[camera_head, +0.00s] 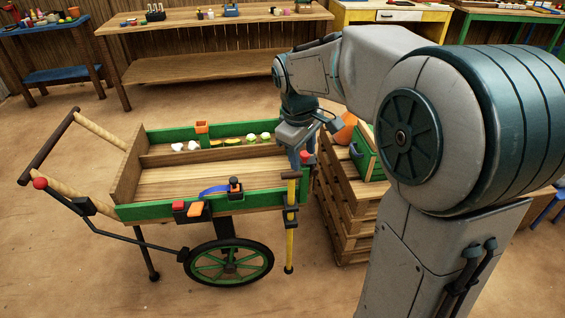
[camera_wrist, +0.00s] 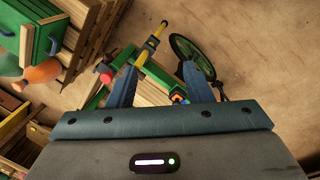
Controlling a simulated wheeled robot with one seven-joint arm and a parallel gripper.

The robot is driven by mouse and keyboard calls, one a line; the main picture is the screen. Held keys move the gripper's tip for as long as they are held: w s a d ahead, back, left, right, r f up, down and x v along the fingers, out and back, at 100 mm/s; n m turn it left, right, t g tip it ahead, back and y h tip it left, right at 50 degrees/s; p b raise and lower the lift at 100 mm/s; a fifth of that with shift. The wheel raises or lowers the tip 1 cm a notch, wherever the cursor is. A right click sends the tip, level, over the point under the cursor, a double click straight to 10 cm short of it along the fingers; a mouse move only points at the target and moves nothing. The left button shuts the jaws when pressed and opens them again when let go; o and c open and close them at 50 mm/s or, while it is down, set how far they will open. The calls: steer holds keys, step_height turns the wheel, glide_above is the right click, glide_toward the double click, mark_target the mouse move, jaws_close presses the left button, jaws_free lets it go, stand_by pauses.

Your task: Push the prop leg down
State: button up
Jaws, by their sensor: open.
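The prop leg (camera_head: 290,240) is a yellow upright pole with dark clamps and a wooden cross handle on top. It stands at the right front corner of the green-sided wooden cart (camera_head: 150,212), its dark foot at or close to the ground. In the wrist view the prop leg (camera_wrist: 149,47) slants beyond my fingers. My gripper (camera_head: 300,156) is over the cart's right end, close to the leg's top and a red knob (camera_head: 307,158). In the wrist view my gripper (camera_wrist: 160,88) has its two fingers apart, with the cart behind them. I see no clear contact with the leg.
Stacked wooden crates (camera_head: 345,205) with a green box (camera_head: 367,155) and an orange object (camera_head: 346,130) stand right of the cart. A green-spoked wheel (camera_head: 229,263) is under the cart. Workbenches (camera_head: 215,68) line the back. The floor in front is clear.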

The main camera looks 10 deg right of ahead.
steer(key=w+f+n+b, duration=0.35)
steer(key=w+f, duration=0.35)
steer(key=w, duration=0.3)
steer(key=n+g+y+b, duration=0.1)
steer(key=n+b, duration=0.1)
steer(key=n, duration=0.2)
glide_above(291, 182)
steer(key=w, duration=0.1)
steer(key=f, duration=0.7)
steer(key=shift+w+d+f, duration=0.1)
steer(key=shift+d, duration=0.1)
step_height(291, 182, down, 14)
steer(key=shift+r+b, duration=0.25)
steer(key=shift+b, duration=0.65)
